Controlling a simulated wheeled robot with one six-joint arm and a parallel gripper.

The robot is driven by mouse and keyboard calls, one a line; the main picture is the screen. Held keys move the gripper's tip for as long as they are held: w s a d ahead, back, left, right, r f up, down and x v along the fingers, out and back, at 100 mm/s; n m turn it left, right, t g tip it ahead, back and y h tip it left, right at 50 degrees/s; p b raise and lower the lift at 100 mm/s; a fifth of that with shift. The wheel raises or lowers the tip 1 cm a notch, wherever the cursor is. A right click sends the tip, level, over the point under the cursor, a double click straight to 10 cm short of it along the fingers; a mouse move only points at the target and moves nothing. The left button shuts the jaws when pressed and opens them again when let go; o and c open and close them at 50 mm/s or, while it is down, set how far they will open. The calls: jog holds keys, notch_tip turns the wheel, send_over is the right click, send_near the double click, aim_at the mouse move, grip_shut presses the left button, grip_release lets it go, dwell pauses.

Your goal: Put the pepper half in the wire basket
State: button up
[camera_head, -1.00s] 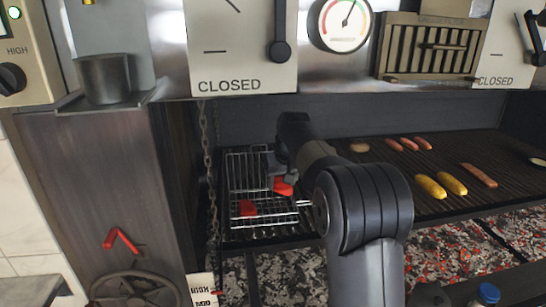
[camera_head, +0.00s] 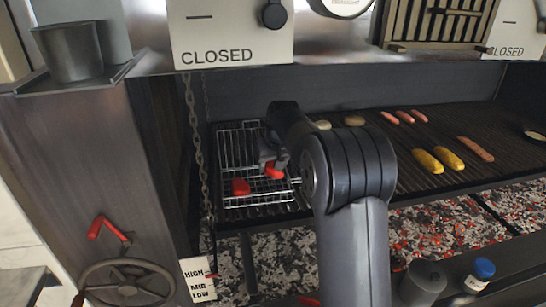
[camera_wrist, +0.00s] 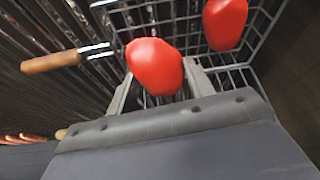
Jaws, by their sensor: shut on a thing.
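The wire basket (camera_head: 238,150) is a silver wire grid on the left part of the grill; its wires also show in the wrist view (camera_wrist: 262,25). My gripper (camera_head: 272,163) is over the basket's right side, shut on a red pepper half (camera_head: 274,171). In the wrist view this pepper half (camera_wrist: 155,68) sits between the fingers of my gripper (camera_wrist: 155,92). I cannot tell whether it touches the basket floor. Another red pepper half (camera_head: 240,187) lies in the basket to the left; it shows at the top of the wrist view (camera_wrist: 225,22).
The basket's wooden handle (camera_wrist: 52,62) points left in the wrist view. Sausages (camera_head: 398,117) and yellow pieces (camera_head: 438,160) lie on the grate to the right. A chain (camera_head: 194,150) hangs left of the basket. Glowing coals (camera_head: 440,220) lie below the grate.

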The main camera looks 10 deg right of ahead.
jog(key=shift+f+b, duration=2.15)
jog(key=shift+f, duration=0.6)
jog(key=o, duration=1)
jog(key=shift+o, duration=0.2)
jog(key=shift+r, duration=0.1)
notch_tip(320, 180, up, 7)
jog(key=p, duration=0.5)
jog(key=shift+r, duration=0.9)
